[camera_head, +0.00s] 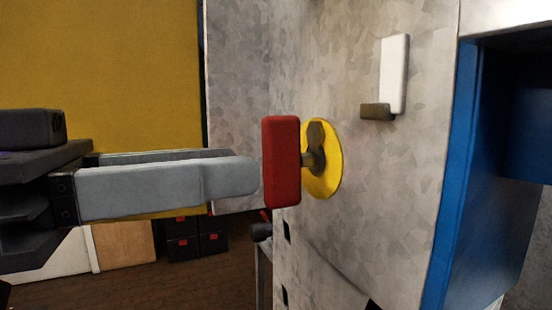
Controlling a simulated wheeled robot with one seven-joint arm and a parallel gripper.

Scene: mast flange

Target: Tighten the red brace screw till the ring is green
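The red brace screw's head (281,160) is an upright red block on a short dark shaft. The shaft enters a dark hex piece at the middle of a yellow ring (331,172) on the mottled grey metal face. No green shows on the ring. My gripper (246,168) comes in from the left with its grey fingers pointing at the red head. The near finger's tip is just left of the head, with a narrow gap in the picture. The far finger is mostly hidden behind the near one. The fingers look apart, with nothing seen between them.
A white plate with a dark block (376,111) at its foot sits on the grey face (400,190), up and right of the ring. A blue frame (452,170) stands at the right. Black boxes with red marks (190,240) stand on the brown floor behind.

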